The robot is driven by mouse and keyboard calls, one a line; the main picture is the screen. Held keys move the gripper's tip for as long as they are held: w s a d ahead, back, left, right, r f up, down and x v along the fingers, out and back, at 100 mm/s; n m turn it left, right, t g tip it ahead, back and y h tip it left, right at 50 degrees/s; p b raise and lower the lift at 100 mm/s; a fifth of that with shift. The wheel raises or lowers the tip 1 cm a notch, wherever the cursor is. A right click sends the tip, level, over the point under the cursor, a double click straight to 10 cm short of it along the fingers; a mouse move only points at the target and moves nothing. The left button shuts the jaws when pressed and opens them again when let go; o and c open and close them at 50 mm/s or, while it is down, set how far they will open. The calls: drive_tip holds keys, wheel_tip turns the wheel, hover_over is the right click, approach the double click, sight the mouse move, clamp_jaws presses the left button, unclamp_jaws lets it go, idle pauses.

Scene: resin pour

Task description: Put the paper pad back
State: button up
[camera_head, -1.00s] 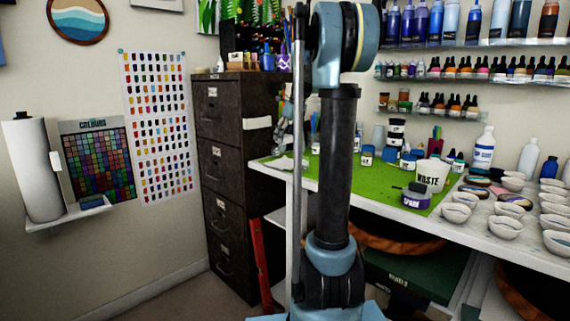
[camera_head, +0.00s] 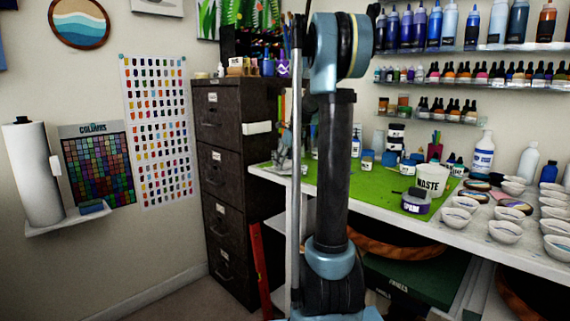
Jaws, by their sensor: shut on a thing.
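My gripper (camera_head: 284,157) is low at the left corner of the green mat, partly hidden behind my own arm. It is shut on a pale, flat thing (camera_head: 279,169) at the bench edge, which I take to be the paper pad. The pad is small and partly covered in this view, so its exact shape and whether it touches the mat cannot be told.
The green mat (camera_head: 386,192) holds a waste cup (camera_head: 431,179), a dark jar (camera_head: 415,201) and several small bottles. White bowls (camera_head: 505,231) crowd the bench's right side. A dark filing cabinet (camera_head: 225,185) stands left of the bench, with a white block (camera_head: 257,128) on its side.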

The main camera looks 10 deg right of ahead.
drive_tip(key=o, duration=1.4)
drive_tip(key=v, duration=1.2)
drive_tip(key=s+a+f+n, duration=0.1)
drive_tip(key=s+f+n, duration=0.2)
drive_tip(key=s+n, duration=0.3)
drive_tip(key=s+a+f+n+h, duration=0.1)
drive_tip(key=s+f+n, duration=0.25)
drive_tip(key=s, duration=0.45)
drive_tip(key=s+a+f+n, duration=0.1)
drive_tip(key=s+f+n, duration=0.25)
drive_tip(key=s, duration=0.35)
drive_tip(key=s+f+n+g+h, duration=0.1)
drive_tip(key=s+f+n, duration=1.5)
drive_tip(key=s, duration=0.3)
drive_tip(key=shift+f+h, duration=0.3)
drive_tip(key=shift+f, duration=0.6)
drive_tip(key=shift+s, duration=0.1)
